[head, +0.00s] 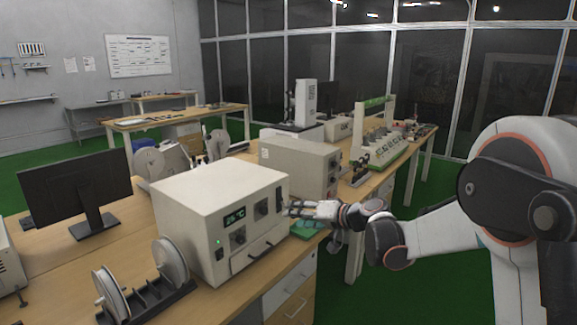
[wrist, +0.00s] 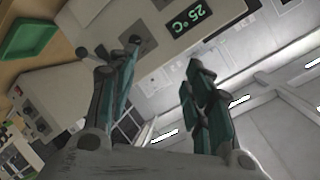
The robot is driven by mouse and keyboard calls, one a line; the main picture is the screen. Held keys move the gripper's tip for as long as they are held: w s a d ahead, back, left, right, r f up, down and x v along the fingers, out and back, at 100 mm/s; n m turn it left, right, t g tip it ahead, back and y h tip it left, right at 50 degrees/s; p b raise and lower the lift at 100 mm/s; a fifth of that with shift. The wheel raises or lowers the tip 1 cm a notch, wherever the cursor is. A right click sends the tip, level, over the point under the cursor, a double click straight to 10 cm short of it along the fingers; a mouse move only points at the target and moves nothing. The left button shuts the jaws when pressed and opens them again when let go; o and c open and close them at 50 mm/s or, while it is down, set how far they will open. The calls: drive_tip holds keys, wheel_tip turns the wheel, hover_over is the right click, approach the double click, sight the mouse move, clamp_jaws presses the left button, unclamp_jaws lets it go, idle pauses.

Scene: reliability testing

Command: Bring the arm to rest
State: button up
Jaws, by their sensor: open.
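My gripper (head: 296,209) is at the end of my white and black arm, which reaches in from the right in the head view. It is beside the front right corner of a white box-shaped instrument (head: 205,205) with a green "25 °C" display (head: 234,217). In the wrist view my gripper (wrist: 160,65) shows two dark, teal-lined fingers spread apart with nothing between them. The instrument and its display (wrist: 188,17) lie beyond the fingertips there. I cannot tell whether a finger touches the instrument.
A green tray (head: 308,228) lies on the bench just below my gripper. A second box instrument (head: 300,165) stands behind. Spool holders (head: 145,285) and a monitor (head: 78,188) are at the left. Green floor (head: 390,295) is open right of the bench.

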drive_tip(key=s+d+r+g+h, duration=0.1)
drive_tip(key=s+d+h, duration=0.1)
drive_tip(key=s, duration=0.5)
drive_tip(key=s+d+r+h, duration=0.1)
drive_tip(key=s+d+r, duration=0.1)
drive_tip(key=s, duration=0.5)
drive_tip(key=s+d+r+g+h, duration=0.1)
drive_tip(key=s+d+h, duration=0.15)
drive_tip(key=s, duration=0.45)
drive_tip(key=s+d+f+h, duration=0.2)
drive_tip(key=s+d, duration=0.3)
drive_tip(key=s, duration=0.4)
drive_tip(key=s+d+f+h, duration=0.3)
drive_tip(key=s+d, duration=0.2)
drive_tip(key=s, duration=0.5)
drive_tip(key=shift+s, duration=0.3)
drive_tip(key=shift+d, duration=0.1)
drive_tip(key=shift+c, duration=0.5)
